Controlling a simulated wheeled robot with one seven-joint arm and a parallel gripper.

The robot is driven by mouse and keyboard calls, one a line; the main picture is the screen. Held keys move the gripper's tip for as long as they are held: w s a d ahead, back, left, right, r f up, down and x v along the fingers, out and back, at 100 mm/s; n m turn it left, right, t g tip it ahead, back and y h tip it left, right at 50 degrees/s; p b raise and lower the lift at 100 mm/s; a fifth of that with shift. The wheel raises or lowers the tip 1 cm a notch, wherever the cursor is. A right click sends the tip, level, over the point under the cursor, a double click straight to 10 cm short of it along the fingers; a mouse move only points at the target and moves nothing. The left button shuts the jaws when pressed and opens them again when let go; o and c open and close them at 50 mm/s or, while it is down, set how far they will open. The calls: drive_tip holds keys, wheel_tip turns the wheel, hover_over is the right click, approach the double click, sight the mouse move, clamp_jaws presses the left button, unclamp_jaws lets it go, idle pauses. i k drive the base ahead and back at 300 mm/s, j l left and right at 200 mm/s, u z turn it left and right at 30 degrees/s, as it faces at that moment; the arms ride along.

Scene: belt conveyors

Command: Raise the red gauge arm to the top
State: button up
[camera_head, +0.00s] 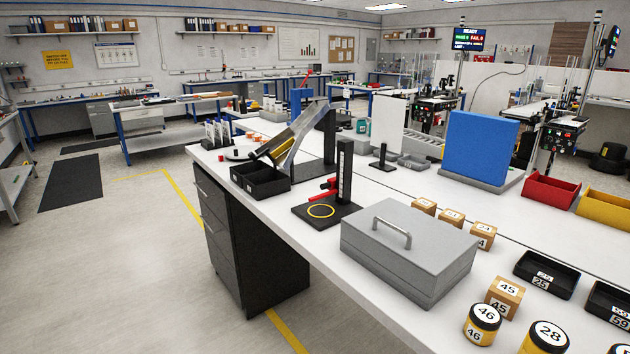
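The red gauge arm (326,190) sticks out to the left from a black upright column (345,160). It sits low on the column, a little above the black base plate (342,212). A yellow ring (321,211) is marked on the base plate below and in front of the arm. The gauge stands on the white bench near its front left edge. A pale marked strip runs up the column's face. My gripper is not in view.
A grey metal box (409,252) with a handle stands right of the gauge. A black bin (259,184) and a sloping metal chute (300,129) stand behind left. Small cartons (482,236), yellow-black jars (482,323) and black trays (546,275) lie right. Floor left is open.

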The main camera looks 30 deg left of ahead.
sight(329, 185)
drive_tip(key=i+j, duration=0.15)
drive_tip(key=j, duration=0.25)
drive_tip(key=i+j, duration=0.1)
drive_tip(key=j, duration=0.3)
drive_tip(key=i+j, duration=0.15)
drive_tip(key=j, duration=0.25)
drive_tip(key=i+j, duration=0.15)
drive_tip(key=j, duration=0.3)
drive_tip(key=i+j, duration=0.15)
drive_tip(key=j, duration=0.25)
drive_tip(key=i+j+z, duration=0.1)
drive_tip(key=j, duration=0.3)
